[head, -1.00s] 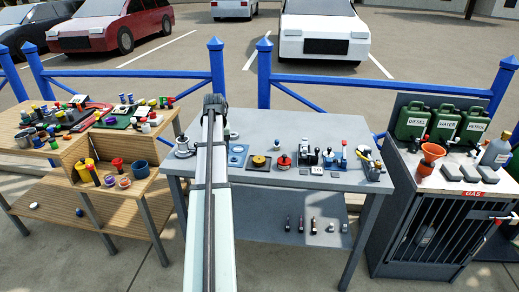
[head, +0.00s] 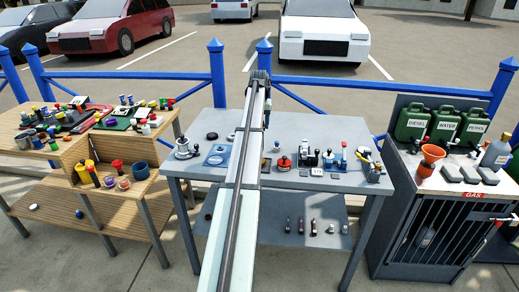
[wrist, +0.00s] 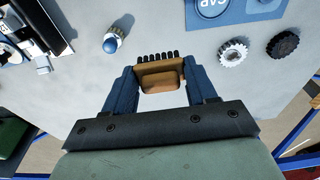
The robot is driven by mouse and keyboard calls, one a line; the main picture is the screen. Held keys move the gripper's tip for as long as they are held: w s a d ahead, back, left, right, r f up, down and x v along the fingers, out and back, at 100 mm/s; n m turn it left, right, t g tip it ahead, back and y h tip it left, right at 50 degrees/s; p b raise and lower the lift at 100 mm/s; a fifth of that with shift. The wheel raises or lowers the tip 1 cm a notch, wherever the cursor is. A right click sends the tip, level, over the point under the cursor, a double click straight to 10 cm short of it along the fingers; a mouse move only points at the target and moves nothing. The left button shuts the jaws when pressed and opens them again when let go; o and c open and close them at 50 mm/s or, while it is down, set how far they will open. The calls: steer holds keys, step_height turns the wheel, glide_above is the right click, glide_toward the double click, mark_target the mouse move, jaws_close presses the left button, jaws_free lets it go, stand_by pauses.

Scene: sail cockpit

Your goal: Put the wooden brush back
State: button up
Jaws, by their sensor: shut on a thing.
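The wooden brush (wrist: 160,77), a brown block with a row of black bristles, is between the two blue fingers of my gripper (wrist: 158,84) in the wrist view. My gripper is shut on it and holds it over the grey tabletop. The bristles point away from my palm. I cannot tell the height of the brush above the table. In the head view my arm hides the gripper and brush.
The grey table (head: 330,128) carries a blue mat (head: 217,155), a red-topped item (head: 284,164) and a tool cup (head: 374,172). In the wrist view a blue-capped item (wrist: 113,40), a white knurled ring (wrist: 233,52) and a black one (wrist: 283,44) lie nearby.

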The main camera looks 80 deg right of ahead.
steer(key=shift+a+f, duration=0.15)
steer(key=shift+f, duration=4.8)
steer(key=shift+f, duration=0.15)
steer(key=o, duration=1)
steer(key=r, duration=0.4)
steer(key=a+r, duration=0.1)
steer(key=r, duration=0.7)
steer(key=shift+a+r, duration=0.1)
steer(key=shift+a, duration=0.15)
steer(key=shift+w, duration=0.1)
